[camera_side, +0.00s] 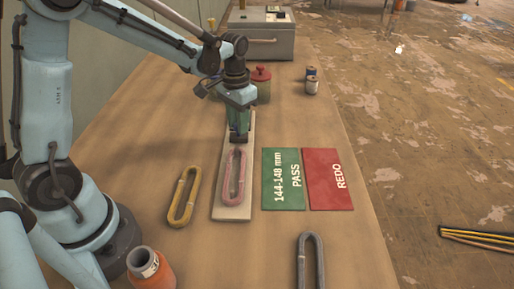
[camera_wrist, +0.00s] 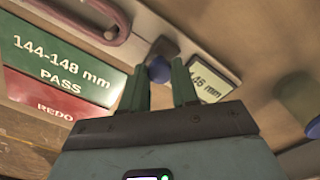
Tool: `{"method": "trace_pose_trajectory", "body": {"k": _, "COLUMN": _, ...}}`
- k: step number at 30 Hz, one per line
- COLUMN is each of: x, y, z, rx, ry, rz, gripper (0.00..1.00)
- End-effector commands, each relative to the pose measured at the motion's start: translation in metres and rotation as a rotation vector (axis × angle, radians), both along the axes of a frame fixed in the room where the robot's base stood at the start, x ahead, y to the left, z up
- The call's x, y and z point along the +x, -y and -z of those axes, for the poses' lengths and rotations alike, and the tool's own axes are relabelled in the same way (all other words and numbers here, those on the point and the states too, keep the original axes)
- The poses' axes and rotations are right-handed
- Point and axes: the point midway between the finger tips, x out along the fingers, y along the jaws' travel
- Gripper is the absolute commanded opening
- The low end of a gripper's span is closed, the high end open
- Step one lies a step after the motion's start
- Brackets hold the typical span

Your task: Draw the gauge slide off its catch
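The gauge is a pale board (camera_side: 234,214) lying lengthwise on the table; it also shows in the wrist view (camera_wrist: 221,43). A pink link (camera_side: 234,178) lies on its near part, and the link's end shows in the wrist view (camera_wrist: 112,28). A blue knob (camera_wrist: 159,70) on a grey block, apparently the gauge slide, sits beside a white readout plate (camera_wrist: 212,84) partly covered by a finger. My gripper (camera_side: 239,138) points down over the board beyond the link. In the wrist view its green fingers (camera_wrist: 161,78) are apart, the knob showing between their tips; contact is unclear.
A green PASS mat (camera_side: 283,195) marked 144-148 mm and a red REDO mat (camera_side: 328,195) lie right of the board. A yellow link (camera_side: 184,197) lies left, a dark link (camera_side: 309,262) in front. A red-lidded jar (camera_side: 262,82) and grey case (camera_side: 262,42) stand behind.

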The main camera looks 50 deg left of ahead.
Motion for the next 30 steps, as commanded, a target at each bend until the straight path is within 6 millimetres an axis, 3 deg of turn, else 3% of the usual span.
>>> {"method": "trace_pose_trajectory", "body": {"k": 2, "x": 0.0000, "y": -0.0001, "z": -0.0001, "rx": 0.000, "ry": 0.000, "rz": 0.000, "gripper": 0.00}}
{"method": "trace_pose_trajectory", "body": {"k": 20, "x": -0.0079, "y": 0.0080, "z": 0.0001, "rx": 0.001, "ry": -0.001, "rz": 0.001, "gripper": 0.00}}
{"method": "trace_pose_trajectory", "body": {"k": 21, "x": -0.0079, "y": 0.0081, "z": 0.0002, "rx": 0.001, "ry": -0.001, "rz": 0.001, "gripper": 0.35}}
{"method": "trace_pose_trajectory", "body": {"k": 25, "x": -0.0079, "y": 0.0081, "z": 0.0002, "rx": 0.000, "ry": -0.001, "rz": 0.001, "gripper": 0.54}}
{"method": "trace_pose_trajectory", "body": {"k": 30, "x": -0.0078, "y": 0.0080, "z": 0.0001, "rx": 0.001, "ry": 0.000, "rz": 0.001, "gripper": 0.54}}
